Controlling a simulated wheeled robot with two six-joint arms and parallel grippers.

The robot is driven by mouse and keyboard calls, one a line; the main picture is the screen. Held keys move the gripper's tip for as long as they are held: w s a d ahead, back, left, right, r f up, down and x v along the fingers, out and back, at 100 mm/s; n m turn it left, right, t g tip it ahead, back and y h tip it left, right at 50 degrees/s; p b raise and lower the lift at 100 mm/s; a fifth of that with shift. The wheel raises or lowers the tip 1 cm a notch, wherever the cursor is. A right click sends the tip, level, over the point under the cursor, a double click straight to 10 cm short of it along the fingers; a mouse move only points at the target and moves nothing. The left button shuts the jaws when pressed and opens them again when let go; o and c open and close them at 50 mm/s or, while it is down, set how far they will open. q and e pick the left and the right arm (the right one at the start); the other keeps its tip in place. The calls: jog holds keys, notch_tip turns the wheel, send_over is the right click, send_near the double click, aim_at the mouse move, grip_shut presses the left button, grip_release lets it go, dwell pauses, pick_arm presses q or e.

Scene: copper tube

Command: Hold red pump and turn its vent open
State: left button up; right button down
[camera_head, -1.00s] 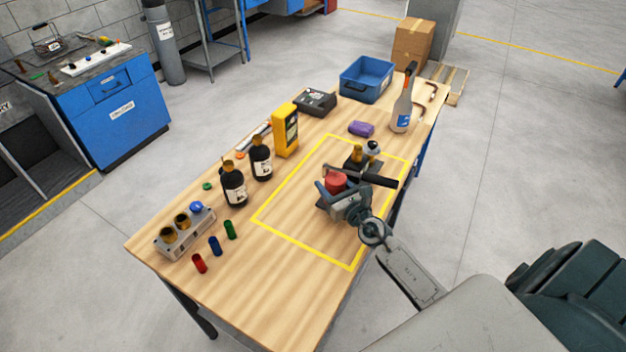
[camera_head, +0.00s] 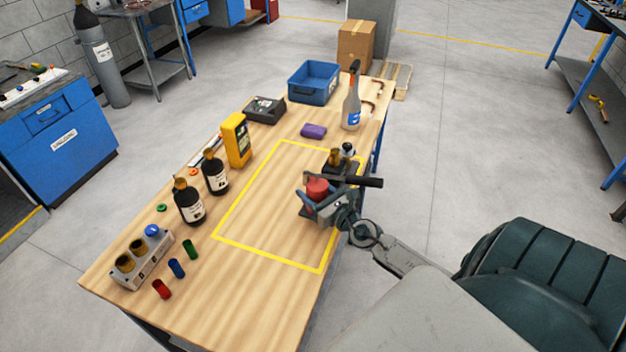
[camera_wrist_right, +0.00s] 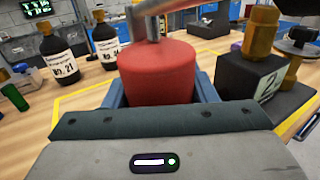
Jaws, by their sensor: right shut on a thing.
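The red pump (camera_head: 318,188) stands at the right side of the yellow outline on the wooden table. In the right wrist view its red body (camera_wrist_right: 158,72) is upright between the blue fingers, with a grey metal fitting (camera_wrist_right: 152,22) on top. My right gripper (camera_head: 316,202) is shut around the body, reaching in from the table's right edge. A dark bar (camera_head: 362,182) extends to the right just behind the pump. I cannot make out the vent clearly. My left gripper is not in view.
A black block with brass fittings (camera_head: 338,160), marked 2 in the wrist view, stands close behind the pump. Dark bottles (camera_head: 188,203), a yellow meter (camera_head: 238,140), a spray bottle (camera_head: 352,102) and a blue bin (camera_head: 314,82) stand farther off. The outline's left part is clear.

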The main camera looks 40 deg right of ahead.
jog(key=shift+w+a+r, duration=0.1)
jog(key=shift+w+r, duration=0.05)
jog(key=shift+r, duration=0.15)
jog(key=shift+w+a+p, duration=0.75)
jog(key=shift+w+a, duration=0.65)
jog(key=shift+w, duration=0.3)
jog(key=p, duration=0.2)
send_over(261, 210)
jog(key=shift+w, duration=0.1)
jog(key=shift+f+b, duration=2.35)
jog(key=shift+b, duration=0.3)
jog(key=shift+f, duration=0.1)
dwell(0.4)
jog(key=shift+s+f, duration=0.2)
jog(key=shift+f, duration=0.1)
jog(key=shift+r, duration=0.1)
jog(key=shift+r, duration=0.1)
